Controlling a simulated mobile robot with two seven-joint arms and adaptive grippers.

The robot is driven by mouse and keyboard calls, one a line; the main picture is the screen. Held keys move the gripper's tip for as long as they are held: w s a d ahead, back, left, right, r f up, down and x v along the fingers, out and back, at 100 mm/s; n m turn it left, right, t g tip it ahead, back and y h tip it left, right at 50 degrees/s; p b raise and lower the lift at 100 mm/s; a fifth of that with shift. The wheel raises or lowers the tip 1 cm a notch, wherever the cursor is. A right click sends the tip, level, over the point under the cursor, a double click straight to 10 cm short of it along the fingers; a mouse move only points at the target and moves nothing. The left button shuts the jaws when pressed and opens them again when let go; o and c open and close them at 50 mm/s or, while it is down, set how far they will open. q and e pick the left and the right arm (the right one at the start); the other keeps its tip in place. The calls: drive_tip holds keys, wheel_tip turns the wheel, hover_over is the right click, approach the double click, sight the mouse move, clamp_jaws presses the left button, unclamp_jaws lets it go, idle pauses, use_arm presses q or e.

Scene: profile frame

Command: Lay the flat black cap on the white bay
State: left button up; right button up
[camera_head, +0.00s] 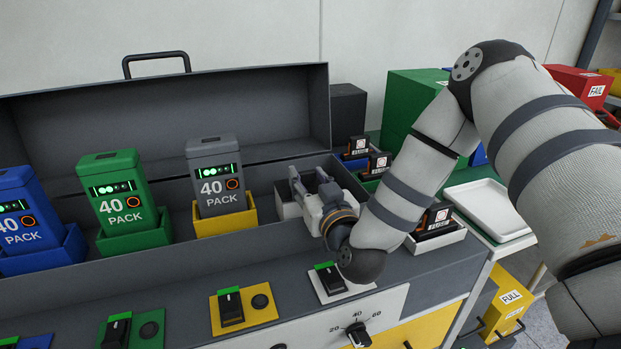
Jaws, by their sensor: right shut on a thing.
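My right gripper (310,184) reaches in from the right, with its fingers over the white bay (287,207) at the right end of the row of bays. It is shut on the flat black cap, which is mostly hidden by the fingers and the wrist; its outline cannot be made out. The white bay shows only in part, to the left of and below the fingers. I cannot tell whether the cap touches the bay. My left gripper is not in view.
A grey pack (216,180) in a yellow bay (225,222) stands close left of the gripper. A green pack (121,192) and a blue pack (27,212) stand further left. The open lid (175,110) rises behind. Switches line the front; a white tray (490,210) lies right.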

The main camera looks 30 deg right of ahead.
drive_tip(key=shift+f, duration=0.15)
idle(0.3)
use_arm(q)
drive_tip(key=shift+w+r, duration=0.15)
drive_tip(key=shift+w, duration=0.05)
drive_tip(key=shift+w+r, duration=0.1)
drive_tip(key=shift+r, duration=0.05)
use_arm(e)
drive_tip(key=shift+r, duration=0.2)
drive_tip(key=shift+p, duration=0.3)
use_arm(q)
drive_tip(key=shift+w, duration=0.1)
use_arm(e)
drive_tip(key=shift+s+f, duration=0.1)
drive_tip(key=shift+f, duration=0.45)
idle(0.5)
drive_tip(key=shift+r, duration=0.2)
drive_tip(key=shift+r, duration=2.45)
